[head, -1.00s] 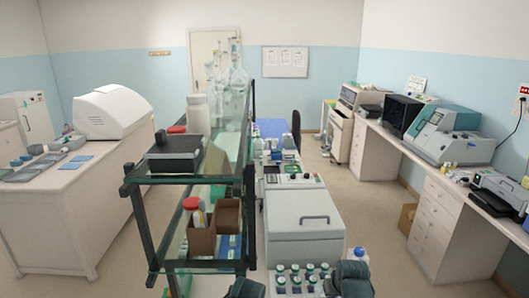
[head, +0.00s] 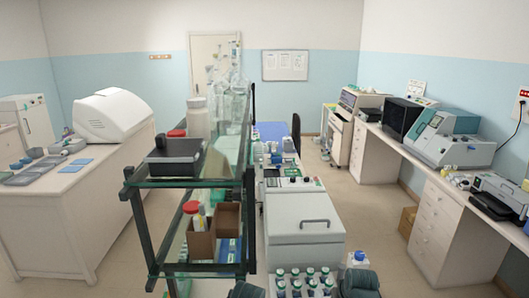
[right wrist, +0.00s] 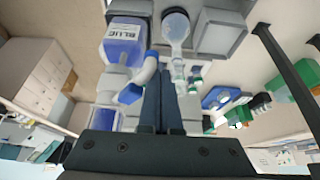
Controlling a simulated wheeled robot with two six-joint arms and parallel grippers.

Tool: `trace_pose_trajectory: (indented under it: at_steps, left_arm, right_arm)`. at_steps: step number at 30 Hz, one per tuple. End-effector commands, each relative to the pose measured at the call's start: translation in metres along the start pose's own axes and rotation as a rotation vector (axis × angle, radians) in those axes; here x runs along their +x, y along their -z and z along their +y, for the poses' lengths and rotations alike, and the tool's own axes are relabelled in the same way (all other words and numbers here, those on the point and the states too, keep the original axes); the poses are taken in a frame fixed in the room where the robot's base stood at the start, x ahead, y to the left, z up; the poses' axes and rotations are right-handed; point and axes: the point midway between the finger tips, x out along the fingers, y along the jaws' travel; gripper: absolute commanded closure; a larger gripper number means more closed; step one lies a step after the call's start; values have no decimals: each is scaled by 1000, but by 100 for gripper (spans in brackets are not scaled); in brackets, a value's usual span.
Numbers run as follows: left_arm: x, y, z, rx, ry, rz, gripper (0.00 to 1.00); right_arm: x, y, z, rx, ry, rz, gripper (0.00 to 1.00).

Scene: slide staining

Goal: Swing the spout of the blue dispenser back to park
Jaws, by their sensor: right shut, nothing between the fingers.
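The blue dispenser (right wrist: 122,50) shows in the right wrist view at upper left, a bottle of blue liquid labelled "BLUE". A curved white-and-blue spout (right wrist: 148,70) shows beside it, close to my fingertips. My right gripper (right wrist: 168,88) is shut and empty, its fingers just right of the spout; I cannot tell whether they touch it. In the head view, a bottle with a blue cap (head: 357,257) stands at the bottom, partly hidden by my right arm; I cannot tell whether it is the dispenser.
Several capped bottles (head: 304,281) stand in front of a white lidded machine (head: 306,232). A dark-framed glass shelf (head: 200,183) stands to the left. In the right wrist view, a clear round-ended vessel (right wrist: 177,32) is close to the fingers, right of the dispenser.

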Motion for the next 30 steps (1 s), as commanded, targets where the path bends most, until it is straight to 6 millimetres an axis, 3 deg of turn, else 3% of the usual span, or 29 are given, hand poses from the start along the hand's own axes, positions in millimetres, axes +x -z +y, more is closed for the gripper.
trace_pose_trajectory:
  at_steps: [30]
  left_arm:
    - [0,0,0,0,0,0,50]
  right_arm:
    - [-8,-16,22,1,0,0,100]
